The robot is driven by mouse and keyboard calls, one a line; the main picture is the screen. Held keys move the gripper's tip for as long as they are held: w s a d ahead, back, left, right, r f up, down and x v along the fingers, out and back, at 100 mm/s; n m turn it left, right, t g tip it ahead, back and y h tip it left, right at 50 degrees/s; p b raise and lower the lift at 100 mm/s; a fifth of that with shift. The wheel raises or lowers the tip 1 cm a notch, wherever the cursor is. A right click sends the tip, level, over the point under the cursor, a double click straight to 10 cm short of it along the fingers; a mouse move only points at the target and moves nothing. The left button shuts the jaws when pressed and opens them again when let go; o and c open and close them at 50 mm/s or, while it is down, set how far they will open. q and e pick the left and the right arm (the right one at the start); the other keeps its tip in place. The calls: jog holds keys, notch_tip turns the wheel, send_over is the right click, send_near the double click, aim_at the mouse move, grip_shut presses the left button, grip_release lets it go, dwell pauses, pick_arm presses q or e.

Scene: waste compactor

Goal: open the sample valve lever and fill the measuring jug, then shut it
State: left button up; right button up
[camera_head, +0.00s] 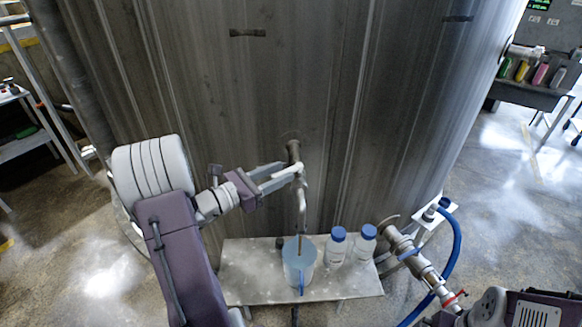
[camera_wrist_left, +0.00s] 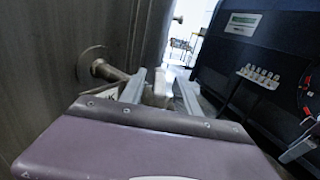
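The sample tap's bent metal spout (camera_head: 302,208) comes out of the large steel tank and points down at the measuring jug (camera_head: 299,273). The jug is clear with a bluish tint and a blue handle, upright on a small shelf. A thin brownish line shows between spout and jug; I cannot tell whether it is liquid. My left gripper (camera_head: 291,172) is at the tap, its fingers apart on either side of a pale piece. The left wrist view shows that piece (camera_wrist_left: 158,92) between the fingers; whether they touch it, or whether it is the lever, is unclear. My right gripper is not visible.
Two blue-capped bottles (camera_head: 337,248) (camera_head: 364,243) stand right of the jug on the grey shelf (camera_head: 250,283). The tank wall (camera_head: 240,90) is close behind. A metal pipe fitting (camera_head: 420,268) and a blue hose (camera_head: 454,245) are at the right.

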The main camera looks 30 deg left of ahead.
aim_at(297, 166)
pick_arm(q)
jog(key=x, duration=0.4)
jog(key=shift+w+d+f, duration=0.1)
jog(key=shift+w+d, duration=0.1)
jog(key=shift+w, duration=0.15)
jog(key=shift+s+a, duration=0.15)
jog(key=shift+s, duration=0.05)
jog(key=shift+w, duration=0.1)
grip_shut()
dwell(0.7)
